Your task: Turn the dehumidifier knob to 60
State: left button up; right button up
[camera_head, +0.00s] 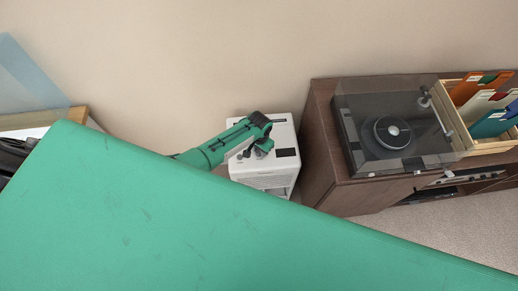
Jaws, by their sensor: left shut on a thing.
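The dehumidifier (282,131) is a white box with a slatted front and a dark panel on its top, standing on the floor by the wall. My left gripper (258,149) reaches over it from the left, pointing down at its top. It is shut on the dehumidifier knob, which the fingers mostly hide. The knob's pointer and scale numbers are too small or covered to read. My right gripper is not in view.
A dark wooden cabinet (317,156) stands close on the right, with a turntable (390,130) under a clear lid and a wooden record crate (455,125) on it. The wall is behind. Green surface blocks the lower view.

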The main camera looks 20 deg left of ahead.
pick_arm(q)
jog(key=o, duration=1)
jog(key=shift+c, duration=0.2)
notch_tip(320, 180, up, 14)
dwell(0.4)
